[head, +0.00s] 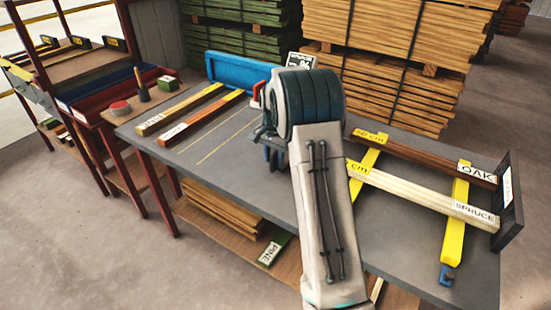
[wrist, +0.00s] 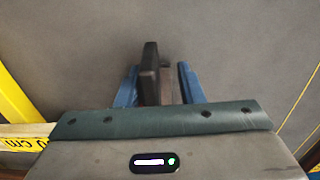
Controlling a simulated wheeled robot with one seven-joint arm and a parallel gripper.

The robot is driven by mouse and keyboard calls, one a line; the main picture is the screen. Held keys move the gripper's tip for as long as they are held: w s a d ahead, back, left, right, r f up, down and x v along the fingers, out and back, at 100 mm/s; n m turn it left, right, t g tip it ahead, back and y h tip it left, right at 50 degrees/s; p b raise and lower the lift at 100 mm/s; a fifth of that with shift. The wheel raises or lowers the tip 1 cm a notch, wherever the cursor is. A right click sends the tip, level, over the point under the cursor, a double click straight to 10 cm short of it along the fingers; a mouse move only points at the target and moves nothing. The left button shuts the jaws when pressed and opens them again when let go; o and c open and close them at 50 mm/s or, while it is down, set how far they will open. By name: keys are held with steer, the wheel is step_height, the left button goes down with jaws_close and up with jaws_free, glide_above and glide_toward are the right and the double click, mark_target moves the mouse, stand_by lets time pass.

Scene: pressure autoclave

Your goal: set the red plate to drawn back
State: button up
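A small red piece (head: 256,91), which may be the red plate, shows at the back of the grey bench beside a long blue part (head: 238,72). My arm's round wrist hides what lies just right of it, so its exact position is unclear. My gripper (head: 273,156) hangs over the middle of the bench, nearer the front than the red piece and apart from it. In the wrist view, my gripper (wrist: 160,85) shows blue side parts with dark blocks close together between them. Whether these are finger pads or a held thing is unclear. No red plate shows in that view.
The grey bench (head: 220,150) has two labelled bars (head: 180,109) at left. At right are a spruce bar (head: 425,190), an oak bar (head: 430,158), yellow supports (head: 455,220) and a dark end plate (head: 508,195). Lumber stacks (head: 390,50) stand behind. A red-edged side table (head: 105,100) is left.

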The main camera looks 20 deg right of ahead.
steer(key=shift+d, duration=0.2)
steer(key=shift+r, duration=0.15)
step_height(320, 180, up, 14)
steer(key=shift+f, duration=0.25)
steer(key=shift+s+a, duration=0.1)
steer(key=s+a+r+n+t+p, duration=0.1)
steer(key=s+a+r+n, duration=0.15)
steer(key=s, duration=0.55)
steer(key=s+a+r+n+p, duration=0.1)
steer(key=s+a+r+n, duration=0.15)
steer(key=s, duration=0.45)
steer(key=s+a+f+n+t, duration=0.1)
steer(key=s+a+n, duration=0.1)
steer(key=s, duration=0.7)
steer(key=s+a+f+n+p, duration=0.1)
steer(key=s+a+f+n, duration=0.1)
steer(key=s, duration=0.7)
steer(key=shift+s+a+f+n+t, duration=0.2)
steer(key=shift+n+t, duration=0.2)
steer(key=shift+n, duration=0.2)
